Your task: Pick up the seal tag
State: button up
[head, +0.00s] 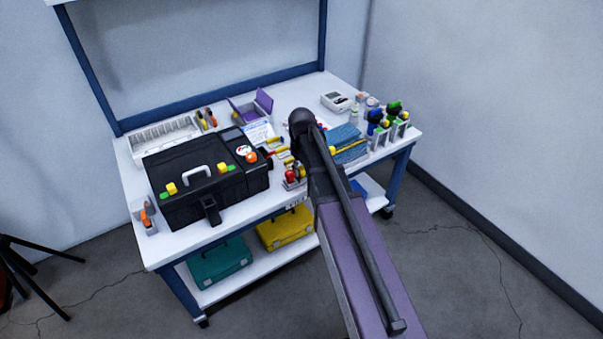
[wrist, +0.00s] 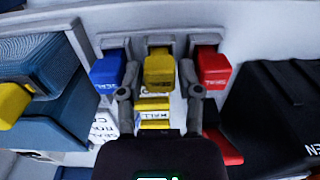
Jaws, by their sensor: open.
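Three seal tags sit side by side in a grey holder (wrist: 218,43) in the wrist view: a blue tag (wrist: 108,74), a yellow tag (wrist: 158,73) and a red tag (wrist: 214,67). My gripper (wrist: 161,92) is open and empty. Its two fingertips point toward the holder, one on each side of the yellow tag's lower end. I cannot tell how far they are from it.
A black case (wrist: 275,115) stands right of the tags in the wrist view. Blue folded cloths (wrist: 50,110) with a yellow-handled thing lie left. Yellow labelled pieces (wrist: 154,104) and a white card (wrist: 104,126) lie close below. The workbench (head: 170,250) is crowded.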

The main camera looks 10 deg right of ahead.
aim_at(302, 167)
jog(key=c, duration=0.4)
jog(key=shift+r, duration=0.15)
dwell(0.4)
notch_tip(302, 167, up, 3)
jog(key=p, duration=0.3)
jog(key=shift+r+p, duration=0.15)
jog(key=shift+p, duration=0.15)
jog(key=s+r+p, duration=0.1)
jog(key=s, duration=1.5)
jog(key=shift+r, duration=0.2)
